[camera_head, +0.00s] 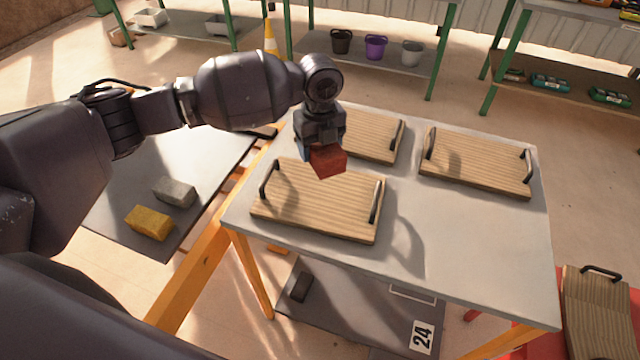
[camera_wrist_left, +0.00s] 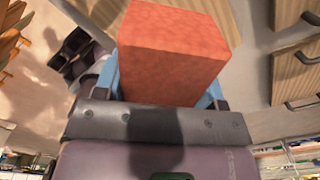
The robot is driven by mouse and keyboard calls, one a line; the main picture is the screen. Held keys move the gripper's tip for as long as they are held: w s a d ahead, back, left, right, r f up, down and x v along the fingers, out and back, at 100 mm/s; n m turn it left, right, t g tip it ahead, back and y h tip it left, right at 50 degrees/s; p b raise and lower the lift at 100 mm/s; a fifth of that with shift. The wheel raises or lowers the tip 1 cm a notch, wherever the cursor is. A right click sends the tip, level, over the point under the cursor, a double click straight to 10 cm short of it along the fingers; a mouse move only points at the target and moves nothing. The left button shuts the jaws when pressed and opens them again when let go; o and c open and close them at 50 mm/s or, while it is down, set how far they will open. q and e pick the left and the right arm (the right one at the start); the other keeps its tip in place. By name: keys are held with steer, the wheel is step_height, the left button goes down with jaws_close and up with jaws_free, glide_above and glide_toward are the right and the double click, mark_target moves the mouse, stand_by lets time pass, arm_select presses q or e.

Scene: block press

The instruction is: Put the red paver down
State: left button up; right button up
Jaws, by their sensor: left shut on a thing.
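The red paver (camera_head: 328,161) is a reddish block held in my left gripper (camera_head: 322,146), above the far edge of the front-left wooden tray (camera_head: 315,205) on the grey table. In the left wrist view the red paver (camera_wrist_left: 172,55) fills the space between the blue-edged fingers of the left gripper (camera_wrist_left: 170,88). The paver appears to be in the air; how high it is cannot be told exactly. My right gripper is in neither view.
Two more wooden trays with dark handles, one behind (camera_head: 370,136) and one at right (camera_head: 478,165), lie on the grey table (camera_head: 460,240). A yellow block (camera_head: 150,222) and a grey block (camera_head: 175,192) lie on a lower surface at left. The table's front right is clear.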

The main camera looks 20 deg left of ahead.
arm_select(q)
glide_above(320, 191)
step_height(320, 191, down, 8)
steer(key=shift+r+b, duration=0.2)
steer(key=shift+b, duration=0.15)
steer(key=shift+f, duration=2.25)
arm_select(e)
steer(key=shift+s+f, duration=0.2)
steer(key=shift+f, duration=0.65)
arm_select(q)
steer(key=shift+b, duration=0.3)
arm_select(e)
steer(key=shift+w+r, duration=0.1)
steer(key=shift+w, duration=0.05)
arm_select(q)
steer(key=o, duration=1.1)
steer(key=shift+f, duration=0.15)
steer(key=o, duration=0.4)
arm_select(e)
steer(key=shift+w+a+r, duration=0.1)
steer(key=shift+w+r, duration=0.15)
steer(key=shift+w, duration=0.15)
